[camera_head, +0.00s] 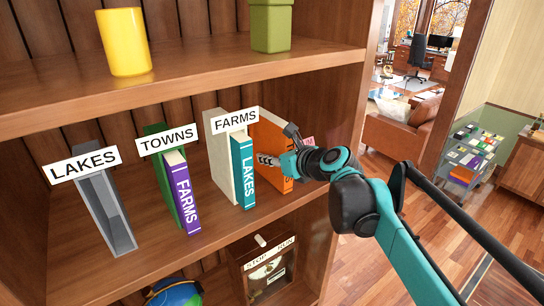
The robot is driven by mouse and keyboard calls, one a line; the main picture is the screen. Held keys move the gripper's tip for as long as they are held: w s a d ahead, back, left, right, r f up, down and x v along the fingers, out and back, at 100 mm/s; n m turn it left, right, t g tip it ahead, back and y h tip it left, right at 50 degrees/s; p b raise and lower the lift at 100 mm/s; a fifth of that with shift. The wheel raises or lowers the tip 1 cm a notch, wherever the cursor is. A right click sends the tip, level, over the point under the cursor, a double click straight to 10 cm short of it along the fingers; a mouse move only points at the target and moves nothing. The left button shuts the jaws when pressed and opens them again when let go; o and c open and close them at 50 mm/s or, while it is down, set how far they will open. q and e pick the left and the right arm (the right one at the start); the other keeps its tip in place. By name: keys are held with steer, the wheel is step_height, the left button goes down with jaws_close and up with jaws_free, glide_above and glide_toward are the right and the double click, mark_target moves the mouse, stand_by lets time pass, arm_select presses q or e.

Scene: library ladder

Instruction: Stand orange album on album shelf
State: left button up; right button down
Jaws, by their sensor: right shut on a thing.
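The orange album (287,184) stands about upright on the album shelf (170,252), at the right end of the row, with its lettered spine partly hidden. My right gripper (273,161) is shut on it near the upper part of its spine. An orange panel (270,136) rises behind the gripper; I cannot tell whether it is the album's cover or a separate divider. A teal LAKES album (243,170) stands just left of the gripper, by a pale divider labelled FARMS (218,150). My left gripper is not in view.
A purple FARMS album (180,192) stands by a green TOWNS divider (157,150). A grey LAKES holder (107,212) looks empty. The upper shelf (190,75) carries a yellow cup (124,42) and a green pot (271,25). The bookcase's right side panel (345,130) is close to my arm.

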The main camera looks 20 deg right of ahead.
steer(key=c, duration=1.2)
jaws_free()
steer(key=shift+s, duration=0.15)
